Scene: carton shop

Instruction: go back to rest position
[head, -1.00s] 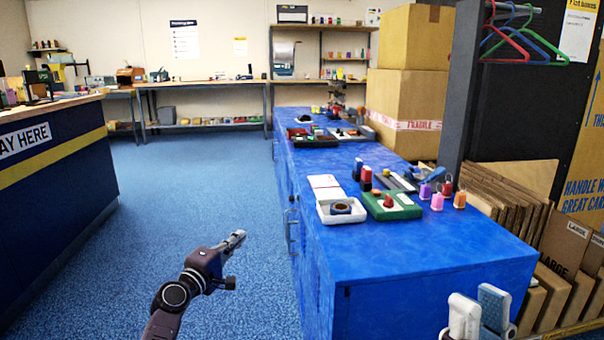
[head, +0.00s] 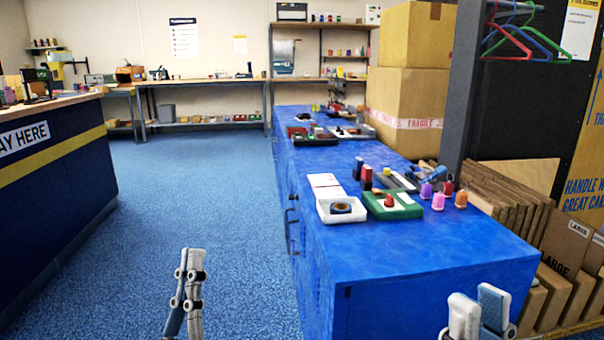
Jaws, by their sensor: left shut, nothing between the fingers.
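My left gripper (head: 196,262) is at the lower left of centre in the head view, over the open blue floor and apart from the blue counter. Its fingers point up in the picture and are closed together with nothing between them. My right gripper (head: 479,303) is at the bottom right, in front of the near end of the blue counter. Its two pale fingertips stand apart with a gap between them, and no object shows in the gap. The rest of the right gripper is cut off by the picture's lower edge.
The blue counter (head: 420,250) holds a white tray (head: 341,218), a green tray (head: 393,213) and several small coloured items. Flat cartons (head: 500,195) lean at the right. A dark blue pay desk (head: 50,190) stands left. The floor (head: 190,190) between is clear.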

